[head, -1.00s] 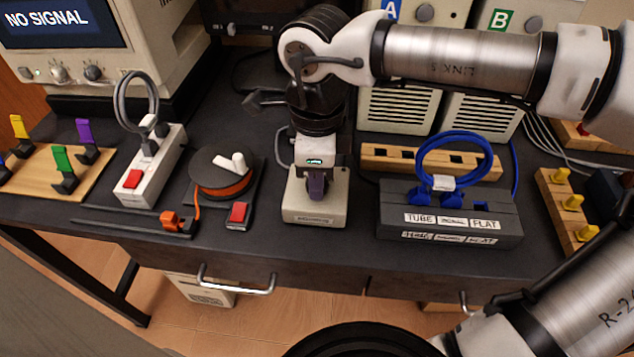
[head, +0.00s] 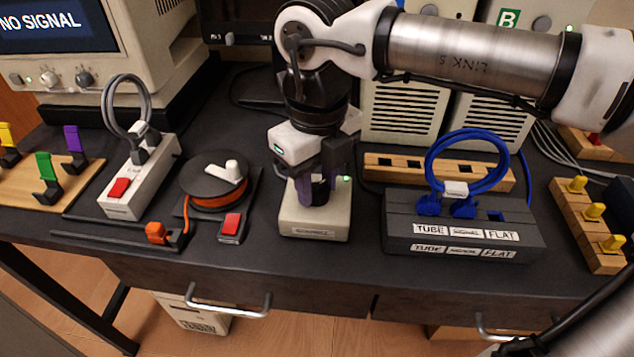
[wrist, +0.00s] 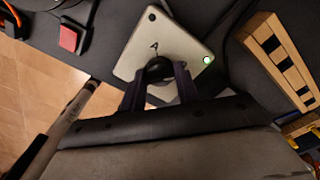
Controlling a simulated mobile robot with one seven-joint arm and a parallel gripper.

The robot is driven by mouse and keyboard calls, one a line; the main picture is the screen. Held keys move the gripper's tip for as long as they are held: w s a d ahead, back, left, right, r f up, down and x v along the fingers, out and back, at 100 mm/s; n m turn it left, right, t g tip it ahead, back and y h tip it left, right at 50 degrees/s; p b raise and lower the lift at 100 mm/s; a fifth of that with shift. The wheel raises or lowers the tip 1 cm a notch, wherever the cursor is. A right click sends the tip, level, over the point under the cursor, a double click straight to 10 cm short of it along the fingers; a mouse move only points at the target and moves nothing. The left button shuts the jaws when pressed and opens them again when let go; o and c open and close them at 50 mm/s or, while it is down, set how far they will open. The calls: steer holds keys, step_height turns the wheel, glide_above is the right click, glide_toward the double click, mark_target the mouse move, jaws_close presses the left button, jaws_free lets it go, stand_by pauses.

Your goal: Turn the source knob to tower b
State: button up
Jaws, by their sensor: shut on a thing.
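The source box (head: 315,222) is a small beige block with a label on its front edge, near the middle of the bench. My gripper (head: 319,193) points down over it, its fingers closed around the knob. In the wrist view the dark round source knob (wrist: 160,68) sits between the two fingers of my gripper (wrist: 159,82). A pointer mark shows on the box top just beyond the knob. A green light (wrist: 207,59) glows at the box's right corner. Tower B (head: 540,22), with a green B sign, stands behind; my arm covers part of the towers.
Left of the box are an orange cable reel (head: 215,180), a red switch (head: 231,225) and a power strip (head: 140,175). Right is a grey TUBE/FLAT block (head: 460,240) with a blue cable loop (head: 468,160). A monitor (head: 45,25) reads NO SIGNAL.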

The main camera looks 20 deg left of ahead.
mark_target(317, 185)
steer(key=shift+m, duration=0.4)
steer(key=o, duration=1)
steer(key=shift+c, duration=0.2)
steer(key=shift+r, duration=0.1)
step_height(317, 185, up, 14)
steer(key=p, duration=0.1)
steer(key=shift+p, duration=0.4)
steer(key=shift+f, duration=0.2)
